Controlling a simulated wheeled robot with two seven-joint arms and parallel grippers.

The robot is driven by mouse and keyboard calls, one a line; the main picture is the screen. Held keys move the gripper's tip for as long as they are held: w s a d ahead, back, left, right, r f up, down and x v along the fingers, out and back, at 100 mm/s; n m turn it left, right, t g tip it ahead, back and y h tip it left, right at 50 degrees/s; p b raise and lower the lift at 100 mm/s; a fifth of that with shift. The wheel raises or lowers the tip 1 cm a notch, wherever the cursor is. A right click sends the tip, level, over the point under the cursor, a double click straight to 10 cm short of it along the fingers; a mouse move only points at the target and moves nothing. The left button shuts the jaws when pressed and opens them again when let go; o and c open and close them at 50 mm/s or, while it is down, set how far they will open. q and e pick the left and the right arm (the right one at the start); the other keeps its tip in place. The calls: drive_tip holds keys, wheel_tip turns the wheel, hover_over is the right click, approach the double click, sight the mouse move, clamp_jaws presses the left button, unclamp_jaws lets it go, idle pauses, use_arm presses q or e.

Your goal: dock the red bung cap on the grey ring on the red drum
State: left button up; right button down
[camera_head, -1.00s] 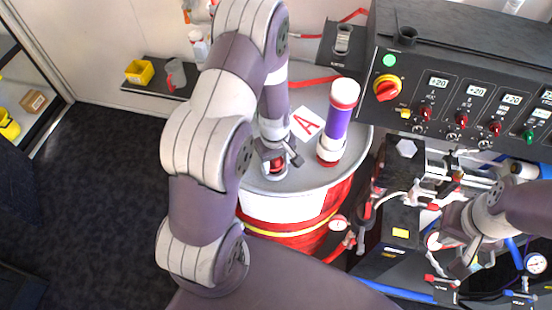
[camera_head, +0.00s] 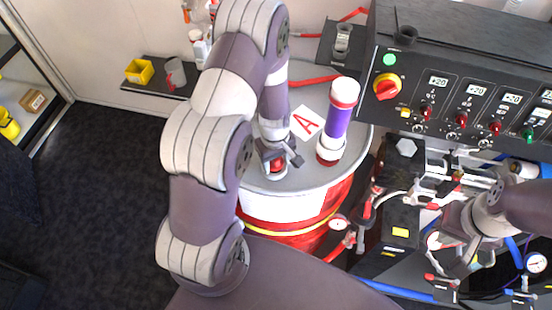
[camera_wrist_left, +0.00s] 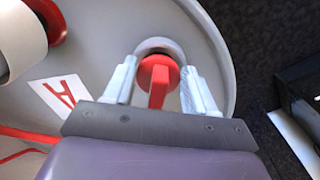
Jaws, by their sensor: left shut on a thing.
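The red bung cap (camera_head: 278,166) is between the fingers of my left gripper (camera_head: 279,160), low over the near part of the red drum's (camera_head: 290,238) grey lid. In the left wrist view the cap (camera_wrist_left: 158,74) shows its flat red grip between the two pale fingers of the left gripper (camera_wrist_left: 160,88). The grey ring (camera_wrist_left: 158,45) curves around the far side of the cap. The frames do not show clearly whether the cap is seated in it. My right gripper (camera_head: 460,262) is at the right, by the pipework; its finger gap is unclear.
A purple cylinder (camera_head: 337,122) with red-and-white ends stands on the lid right of my left gripper. A card marked A (camera_head: 307,123) lies behind. A red hose (camera_head: 305,82) crosses the lid's back. A control panel (camera_head: 455,100) and valves stand to the right.

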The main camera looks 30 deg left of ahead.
use_arm(q)
drive_tip(key=shift+f+b, duration=0.4)
drive_tip(key=shift+f, duration=0.25)
drive_tip(key=shift+r, duration=0.2)
drive_tip(key=shift+r+p, duration=0.65)
drive_tip(key=shift+p, duration=0.2)
drive_tip(key=shift+f+b, duration=0.45)
drive_tip(key=shift+f, duration=0.35)
idle(0.4)
drive_tip(key=o, duration=0.8)
drive_tip(key=shift+c, duration=0.2)
drive_tip(key=shift+r, duration=0.1)
